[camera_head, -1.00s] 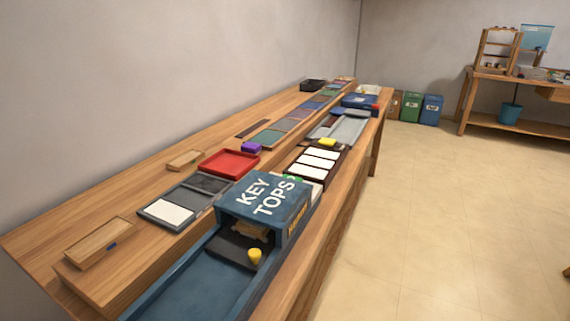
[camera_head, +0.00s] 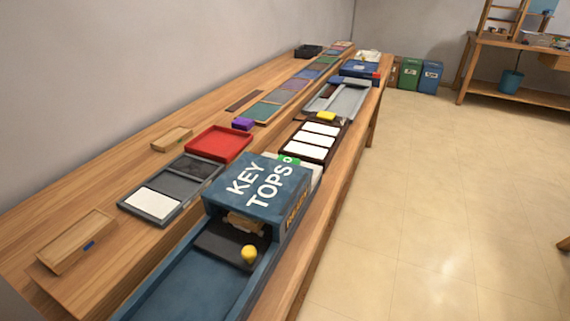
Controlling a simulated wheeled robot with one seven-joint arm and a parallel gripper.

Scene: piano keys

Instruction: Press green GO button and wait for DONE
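A small green part (camera_head: 288,160) shows just behind the top edge of the blue box labelled KEY TOPS (camera_head: 262,180). It bears a small white mark that I cannot read for sure, and most of what lies around it is hidden by the box. No DONE sign is readable. The box has an open front with a dark ramp (camera_head: 226,242) and a yellow knob (camera_head: 249,254). A blue tray (camera_head: 172,285) extends from it toward the lower left. My gripper is not in view.
A wooden bench (camera_head: 195,120) runs along the wall. On it are a red tray (camera_head: 219,143), a grey tray with a white tile (camera_head: 152,204), a dark rack with white tiles (camera_head: 312,141) and a purple block (camera_head: 243,123). The floor (camera_head: 450,200) at right is clear.

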